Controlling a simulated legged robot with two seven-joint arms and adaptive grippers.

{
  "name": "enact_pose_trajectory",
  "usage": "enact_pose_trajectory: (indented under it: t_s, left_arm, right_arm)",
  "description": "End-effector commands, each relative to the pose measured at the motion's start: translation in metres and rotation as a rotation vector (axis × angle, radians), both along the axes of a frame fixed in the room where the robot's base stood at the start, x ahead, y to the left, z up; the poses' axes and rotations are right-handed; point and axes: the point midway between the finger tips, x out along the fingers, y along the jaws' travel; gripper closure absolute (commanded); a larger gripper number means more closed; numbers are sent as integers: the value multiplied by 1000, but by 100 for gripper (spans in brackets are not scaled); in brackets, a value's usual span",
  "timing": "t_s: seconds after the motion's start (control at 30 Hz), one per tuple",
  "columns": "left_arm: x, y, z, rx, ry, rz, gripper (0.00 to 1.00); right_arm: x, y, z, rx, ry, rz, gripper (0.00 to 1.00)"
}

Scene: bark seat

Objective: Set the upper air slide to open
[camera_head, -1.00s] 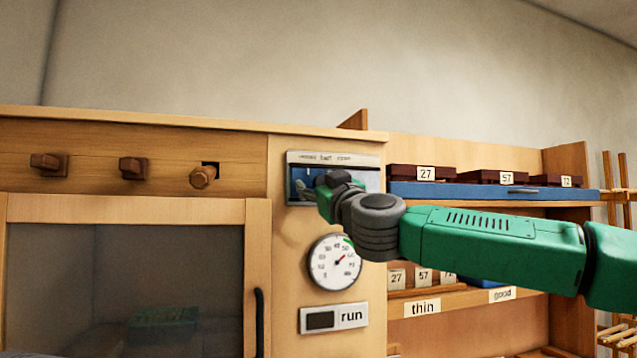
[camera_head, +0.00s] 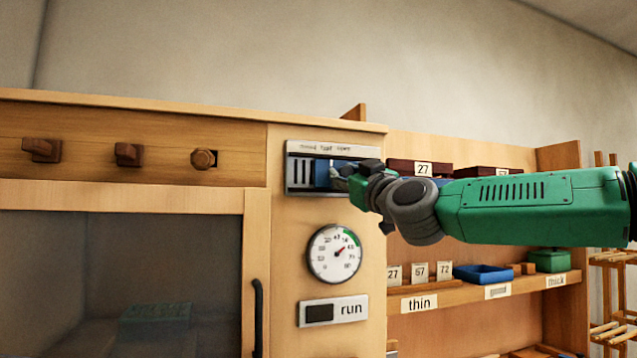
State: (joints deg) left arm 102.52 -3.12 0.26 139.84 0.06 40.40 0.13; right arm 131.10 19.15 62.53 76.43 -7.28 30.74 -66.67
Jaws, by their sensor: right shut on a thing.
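The upper air slide is a metal-framed panel (camera_head: 300,190) high on the wooden cabinet front, above the round dial. A strip of small labels runs along its top, too blurred to read surely. Dark vertical slots (camera_head: 301,170) show uncovered at its left end. A blue sliding plate (camera_head: 322,174) sits around the panel's middle. My right gripper (camera_head: 347,178) reaches in from the right and is shut at the plate. The gripper and wrist hide the panel's right part and the point of grip. My left gripper is not in view.
Wooden knobs (camera_head: 129,154) line the cabinet at left, above a glass door with a dark handle (camera_head: 259,317). Shelves at right hold a blue tray (camera_head: 483,274), a green box (camera_head: 548,260) and number cards.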

Motion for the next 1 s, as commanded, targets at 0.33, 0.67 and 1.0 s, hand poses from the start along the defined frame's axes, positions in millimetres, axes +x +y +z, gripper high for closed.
enact_pose_trajectory:
  t_s: [0.33, 0.67, 1.0]
  left_arm:
    - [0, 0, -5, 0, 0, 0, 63]
    - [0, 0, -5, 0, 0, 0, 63]
    - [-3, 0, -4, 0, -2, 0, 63]
  right_arm:
    - [10, -27, -5, 1, 11, -3, 100]
    - [10, -27, -4, 2, 8, -4, 53]
    - [4, -25, -4, -2, 5, -4, 53]
